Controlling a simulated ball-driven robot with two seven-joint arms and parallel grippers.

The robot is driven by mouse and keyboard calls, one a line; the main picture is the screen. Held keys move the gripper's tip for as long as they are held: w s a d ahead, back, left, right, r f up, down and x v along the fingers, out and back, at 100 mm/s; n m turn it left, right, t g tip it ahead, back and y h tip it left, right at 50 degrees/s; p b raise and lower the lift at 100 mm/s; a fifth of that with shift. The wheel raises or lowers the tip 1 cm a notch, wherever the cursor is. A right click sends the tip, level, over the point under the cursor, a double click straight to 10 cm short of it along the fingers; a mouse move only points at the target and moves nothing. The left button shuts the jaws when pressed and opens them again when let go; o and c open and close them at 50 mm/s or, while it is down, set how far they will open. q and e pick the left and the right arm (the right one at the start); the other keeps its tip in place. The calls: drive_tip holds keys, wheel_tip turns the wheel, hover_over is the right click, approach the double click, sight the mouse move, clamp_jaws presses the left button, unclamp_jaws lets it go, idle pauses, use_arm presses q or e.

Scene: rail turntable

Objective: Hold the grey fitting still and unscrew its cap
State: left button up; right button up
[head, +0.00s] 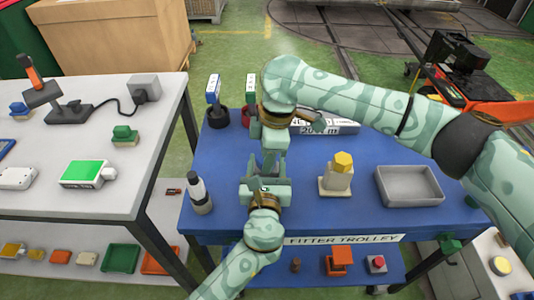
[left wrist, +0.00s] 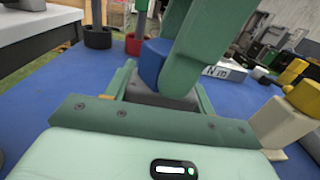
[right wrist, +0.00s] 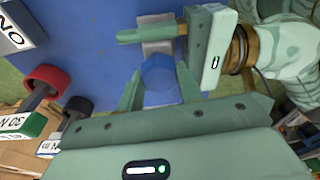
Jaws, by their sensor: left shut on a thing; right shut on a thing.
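The grey fitting (left wrist: 160,98) is between the fingers of my left gripper (head: 265,183), which is shut on it above the blue trolley top. A blue six-sided cap (left wrist: 154,58) sits at the top of the fitting; it also shows in the right wrist view (right wrist: 161,75). My right gripper (head: 271,162) points down from above with its fingers on both sides of the cap, shut on it. In the head view the grippers hide most of the fitting and cap. Whether the thread is still engaged cannot be seen.
A cream fitting with a yellow cap (head: 343,162) stands to the right, near an empty grey tray (head: 408,186). A dark-and-white bottle (head: 200,193) stands at the left. Tools in round holders (head: 217,118) and a lettered box (head: 335,127) are behind. The white bench (head: 90,205) is further left.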

use_arm(q)
drive_tip(key=shift+f, duration=0.1)
use_arm(e)
drive_tip(key=shift+r, duration=0.45)
drive_tip(key=shift+r, duration=1.05)
drive_tip(key=shift+r, duration=2.55)
use_arm(q)
drive_tip(key=o, duration=1.5)
drive_tip(key=s, duration=1.1)
drive_tip(key=shift+s+a, duration=0.25)
drive_tip(key=shift+s, duration=0.25)
use_arm(e)
drive_tip(key=shift+f, duration=0.1)
